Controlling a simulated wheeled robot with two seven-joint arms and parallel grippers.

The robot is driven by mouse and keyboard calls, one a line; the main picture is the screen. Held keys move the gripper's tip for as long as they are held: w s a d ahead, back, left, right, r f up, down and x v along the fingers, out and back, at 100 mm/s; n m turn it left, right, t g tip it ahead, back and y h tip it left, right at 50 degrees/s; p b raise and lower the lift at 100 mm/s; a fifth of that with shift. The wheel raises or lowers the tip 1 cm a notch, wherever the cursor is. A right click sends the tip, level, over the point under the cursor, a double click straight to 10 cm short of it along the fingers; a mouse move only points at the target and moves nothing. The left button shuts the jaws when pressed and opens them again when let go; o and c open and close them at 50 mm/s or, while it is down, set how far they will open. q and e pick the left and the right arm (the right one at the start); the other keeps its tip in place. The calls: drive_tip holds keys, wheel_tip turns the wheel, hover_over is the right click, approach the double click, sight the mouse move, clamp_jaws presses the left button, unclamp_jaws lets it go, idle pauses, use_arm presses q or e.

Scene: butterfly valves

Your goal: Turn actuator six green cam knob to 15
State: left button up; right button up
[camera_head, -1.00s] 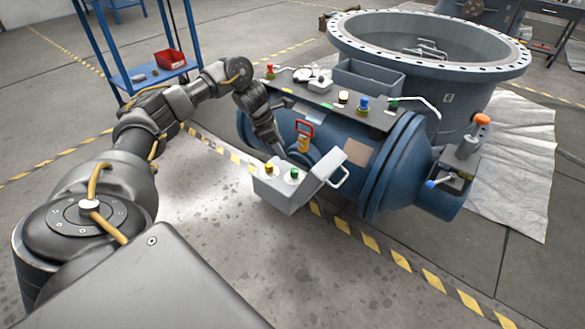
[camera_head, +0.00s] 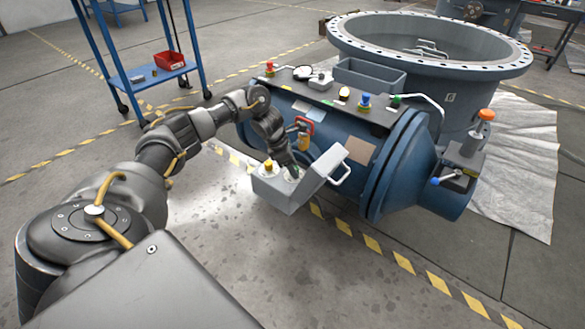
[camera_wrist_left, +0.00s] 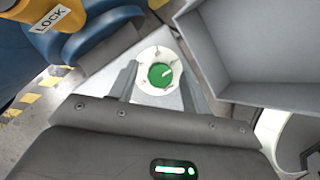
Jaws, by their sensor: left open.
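The green cam knob (camera_wrist_left: 161,75) sits on a white round dial on the grey actuator box, with a light pointer line on its top. In the left wrist view the two fingers of my left gripper (camera_wrist_left: 160,84) stand apart on either side of the dial, with the knob between them. The dial's numbers are too small to read. My right gripper is not in view.
A red-handled yellow lock (camera_head: 304,134) is close behind, on the blue valve body (camera_head: 345,140). A blue cart (camera_head: 150,75) stands at the back left. The floor in front is clear.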

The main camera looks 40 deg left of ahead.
use_arm(q)
drive_tip(key=shift+c, duration=0.5)
drive_tip(key=shift+c, duration=1.1)
drive_tip(key=c, duration=0.7)
drive_tip(key=shift+o, duration=0.2)
drive_tip(key=shift+p, duration=0.3)
